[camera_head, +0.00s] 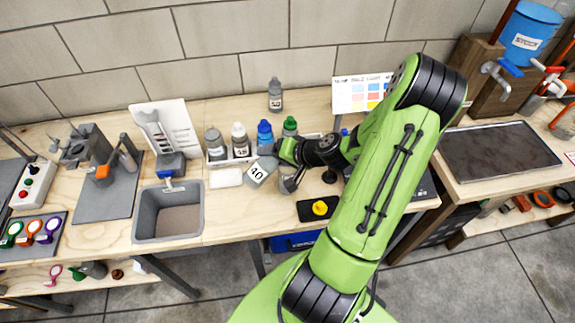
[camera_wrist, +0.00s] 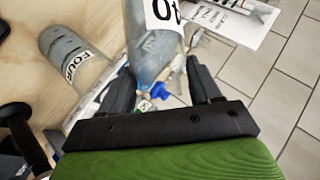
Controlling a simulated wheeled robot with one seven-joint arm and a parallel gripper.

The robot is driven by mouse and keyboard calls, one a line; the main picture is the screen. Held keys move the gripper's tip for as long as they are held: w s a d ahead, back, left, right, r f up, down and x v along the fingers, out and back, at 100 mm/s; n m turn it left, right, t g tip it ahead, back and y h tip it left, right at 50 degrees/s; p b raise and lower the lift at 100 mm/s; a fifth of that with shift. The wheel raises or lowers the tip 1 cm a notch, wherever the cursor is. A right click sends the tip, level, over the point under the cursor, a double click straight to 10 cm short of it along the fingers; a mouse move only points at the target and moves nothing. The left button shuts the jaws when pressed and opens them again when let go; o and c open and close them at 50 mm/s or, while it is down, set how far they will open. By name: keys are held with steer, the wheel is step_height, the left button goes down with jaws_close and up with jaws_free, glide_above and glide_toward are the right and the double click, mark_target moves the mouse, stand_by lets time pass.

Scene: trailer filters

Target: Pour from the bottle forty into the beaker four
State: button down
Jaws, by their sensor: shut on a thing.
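Bottle forty (camera_head: 257,172) is held strongly tilted above the bench, with its "40" label facing the head camera. In the wrist view its pale translucent body (camera_wrist: 150,45) lies between the fingers. My gripper (camera_wrist: 160,85) is shut on it; in the head view my gripper (camera_head: 288,165) is just right of the bottle. Beaker four (camera_wrist: 68,52), a grey cylinder labelled "FOUR", appears beside the bottle at left in the wrist view. In the head view I cannot clearly make out the beaker near my gripper. I cannot see whether anything flows.
A grey bottle (camera_head: 275,95) is farther back. A grey bin (camera_head: 168,225) is left. A black pad with a yellow knob (camera_head: 320,208) is front right.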

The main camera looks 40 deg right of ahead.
steer(key=shift+r+m+y+p, duration=0.15)
steer(key=shift+m+y+p, duration=0.15)
steer(key=shift+y+p, duration=0.1)
stand_by(1.0)
steer(key=shift+d+f+m+t+y+b, duration=0.15)
steer(key=shift+f+m+t+y+b, duration=0.3)
steer(key=shift+f+y, duration=0.2)
stand_by(1.3)
steer(key=shift+r+m+t+y, duration=0.2)
steer(key=shift+m+t+y, duration=0.15)
steer(key=shift+t+y, duration=0.15)
stand_by(1.2)
steer(key=shift+s+d+r+m+t+y, duration=0.2)
steer(key=shift+d+m+t+y, duration=0.15)
steer(key=shift+d+m+y, duration=0.3)
stand_by(2.3)
